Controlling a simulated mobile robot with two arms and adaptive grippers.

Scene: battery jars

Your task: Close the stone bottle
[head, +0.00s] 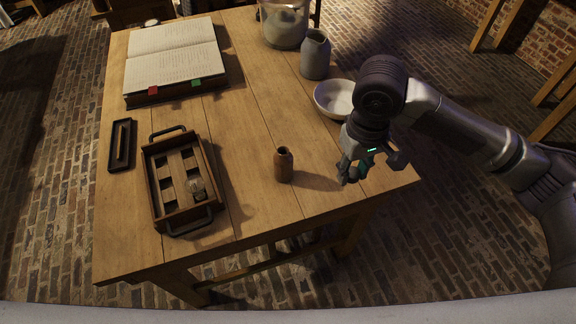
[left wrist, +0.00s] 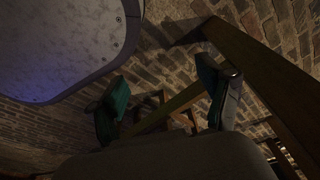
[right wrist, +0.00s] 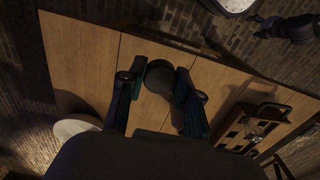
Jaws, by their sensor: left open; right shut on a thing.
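A smaller brown bottle (head: 283,165) stands nearer the front, also with an open mouth. My right gripper (head: 354,170) is above the table's right edge, to the right of the brown bottle and apart from it. In the right wrist view it is shut on a dark round piece (right wrist: 158,76); in the head view the fingers hide that piece. My left gripper (left wrist: 166,95) is open and empty in the left wrist view, off the head view.
A white bowl (head: 333,97) and a glass jar (head: 285,25) stand near the grey bottle. A handled wooden tray (head: 154,205), a small dark tray (head: 113,150) and an open book (head: 174,55) lie to the left. The table middle is clear.

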